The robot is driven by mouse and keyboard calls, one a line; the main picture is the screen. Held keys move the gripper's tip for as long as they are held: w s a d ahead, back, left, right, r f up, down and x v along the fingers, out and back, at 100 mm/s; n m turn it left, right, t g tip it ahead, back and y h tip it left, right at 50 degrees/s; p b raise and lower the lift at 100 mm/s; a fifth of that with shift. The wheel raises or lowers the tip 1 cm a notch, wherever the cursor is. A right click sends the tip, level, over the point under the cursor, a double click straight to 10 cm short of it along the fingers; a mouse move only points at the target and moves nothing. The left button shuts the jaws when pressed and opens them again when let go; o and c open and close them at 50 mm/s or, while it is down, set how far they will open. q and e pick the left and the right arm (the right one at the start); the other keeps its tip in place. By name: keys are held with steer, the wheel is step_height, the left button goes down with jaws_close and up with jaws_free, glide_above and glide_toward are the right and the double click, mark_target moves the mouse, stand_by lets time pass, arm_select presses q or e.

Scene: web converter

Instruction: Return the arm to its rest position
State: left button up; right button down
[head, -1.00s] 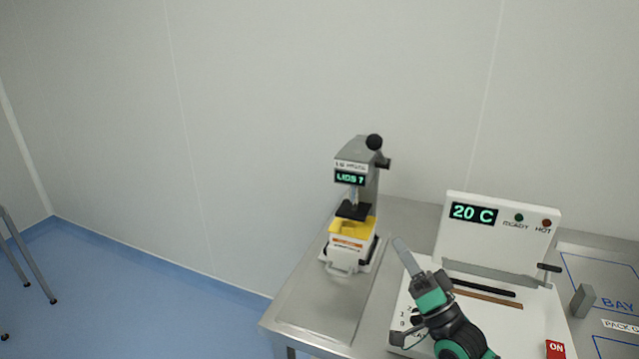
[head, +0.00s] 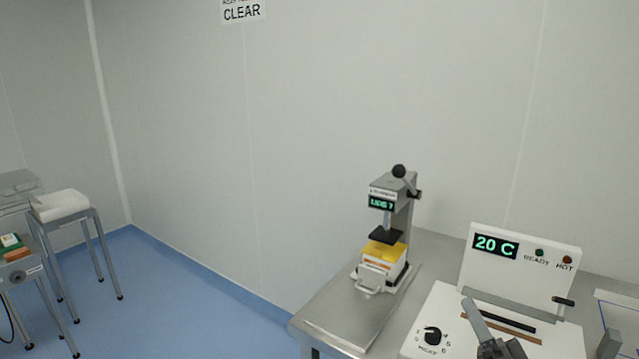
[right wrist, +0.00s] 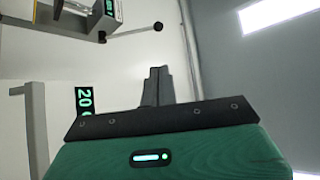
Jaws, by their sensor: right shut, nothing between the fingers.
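My right gripper (head: 483,325) shows at the bottom of the head view, in front of the white heat sealer (head: 430,311). Its grey fingers are shut with nothing between them. In the right wrist view the shut fingers (right wrist: 157,84) stand beyond my green wrist housing. The sealer's display (head: 495,246) reads 20 C. My left gripper is not in view.
A steel table (head: 345,303) carries the sealer and a grey press (head: 402,207) with a yellow block (head: 384,251) and a display. At the far left stand stools, one with a white bundle (head: 62,204). Blue floor (head: 185,290) lies open between.

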steer(key=s+a+f+n+g+h, duration=0.1)
steer(key=s+a+f+g, duration=0.15)
steer(key=f, duration=0.35)
steer(key=s+a+f+n+g+h, duration=0.2)
steer(key=f+g, duration=0.2)
steer(key=f, duration=0.2)
steer(key=s+a+f+n+g+h, duration=0.1)
steer(key=s+a+f+g, duration=0.15)
steer(key=f, duration=0.35)
steer(key=s+d+f+n+g+h, duration=0.1)
steer(key=s+d+f+g+h, duration=0.15)
steer(key=s+f+g, duration=0.55)
steer(key=s+d+f+n+g+h, duration=0.15)
steer(key=s+f+h, duration=0.3)
steer(key=s, duration=0.75)
step_height(320, 180, down, 29)
steer(key=g+y+p, duration=0.1)
steer(key=g+p, duration=0.1)
steer(key=p, duration=0.1)
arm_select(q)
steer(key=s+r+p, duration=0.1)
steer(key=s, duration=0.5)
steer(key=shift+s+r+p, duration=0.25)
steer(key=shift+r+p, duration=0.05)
arm_select(e)
steer(key=s+d+f+g, duration=0.1)
steer(key=s+d+f, duration=0.2)
steer(key=s+f, duration=1.4)
steer(key=s, duration=0.3)
steer(key=shift+f, duration=0.15)
